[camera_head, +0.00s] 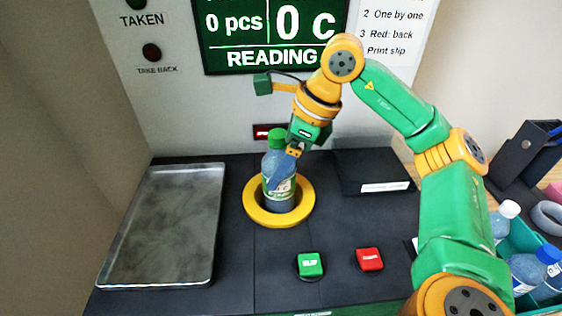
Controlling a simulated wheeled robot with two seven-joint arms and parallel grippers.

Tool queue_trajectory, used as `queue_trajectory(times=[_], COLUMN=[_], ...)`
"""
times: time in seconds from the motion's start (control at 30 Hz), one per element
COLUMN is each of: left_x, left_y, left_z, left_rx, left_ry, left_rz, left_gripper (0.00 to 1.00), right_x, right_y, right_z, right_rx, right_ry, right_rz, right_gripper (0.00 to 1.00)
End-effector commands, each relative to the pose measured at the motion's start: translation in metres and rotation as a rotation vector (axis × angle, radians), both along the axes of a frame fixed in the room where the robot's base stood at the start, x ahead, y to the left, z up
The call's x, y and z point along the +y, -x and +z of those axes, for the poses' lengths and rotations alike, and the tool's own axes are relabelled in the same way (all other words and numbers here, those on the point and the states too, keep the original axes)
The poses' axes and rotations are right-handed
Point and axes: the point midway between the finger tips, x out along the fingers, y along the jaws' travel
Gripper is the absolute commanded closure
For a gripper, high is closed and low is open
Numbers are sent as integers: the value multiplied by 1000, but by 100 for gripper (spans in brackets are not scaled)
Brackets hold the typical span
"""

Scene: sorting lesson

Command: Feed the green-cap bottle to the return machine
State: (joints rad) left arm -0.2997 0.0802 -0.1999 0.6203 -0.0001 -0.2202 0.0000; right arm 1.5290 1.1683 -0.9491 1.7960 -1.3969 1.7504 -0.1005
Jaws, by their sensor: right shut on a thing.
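The green-cap bottle (279,178) stands upright, with its lower end inside the yellow ring (250,209) of the return machine's opening. My right gripper (292,150) is shut on the bottle near its neck, coming from the upper right. The bottle's bottom is hidden inside the ring. The machine's display (270,38) shows "0 pcs", "0 c" and "READING". My left gripper is not in view.
A metal tray (165,225) lies on the left. A green button (310,264) and a red button (370,259) sit in front of the ring. A black box (372,172) is behind right. A green crate (525,238) with several bottles stands at the right edge.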

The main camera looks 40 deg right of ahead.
Motion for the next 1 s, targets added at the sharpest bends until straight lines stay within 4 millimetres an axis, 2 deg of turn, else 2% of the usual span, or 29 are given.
queue_trajectory(times=[0.17,0.2,0.27,0.3,0.57,0.8,1.0], left_x=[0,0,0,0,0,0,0], left_y=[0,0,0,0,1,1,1], left_z=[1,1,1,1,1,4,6], left_rx=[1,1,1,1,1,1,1], left_ry=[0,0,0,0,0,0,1], left_rz=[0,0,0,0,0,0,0], left_gripper=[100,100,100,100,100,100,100], right_x=[1,1,1,1,-1,-14,-18], right_y=[-1,-1,-1,-1,0,13,19], right_z=[0,0,0,0,5,53,66], right_rx=[0,0,0,0,-1,-4,-1], right_ry=[0,0,0,0,0,-1,0], right_rz=[-1,0,0,0,0,0,0], right_gripper=[76,21,5,0,0,0,0])
